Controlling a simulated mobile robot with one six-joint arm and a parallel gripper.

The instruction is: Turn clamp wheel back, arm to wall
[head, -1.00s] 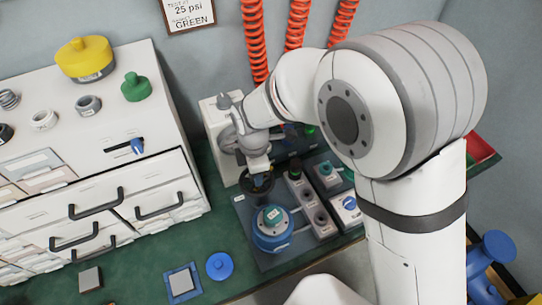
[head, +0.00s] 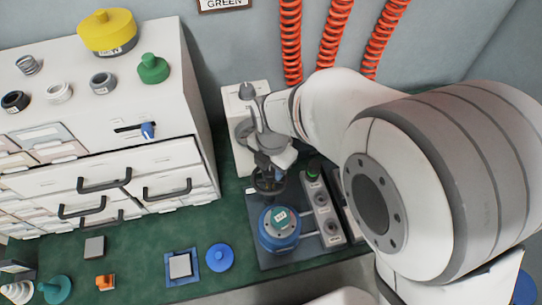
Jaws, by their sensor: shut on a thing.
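The clamp wheel (head: 268,187) is a small dark round wheel above the back of the dark test plate (head: 262,258). My gripper (head: 268,172) reaches down onto it from above and is shut on it. The fingers and wrist hide part of the wheel, so its exact turn angle cannot be told. A blue round housing (head: 279,232) with a green label on its grey top sits on the plate just in front of the wheel. The clamp arm cannot be made out behind my wrist.
A white drawer cabinet (head: 100,120) stands to the left, with yellow and green caps on top. A white box (head: 243,100) stands behind my wrist. Grey switch blocks (head: 323,215) lie right of the housing. Orange coiled hoses (head: 333,35) hang on the back wall.

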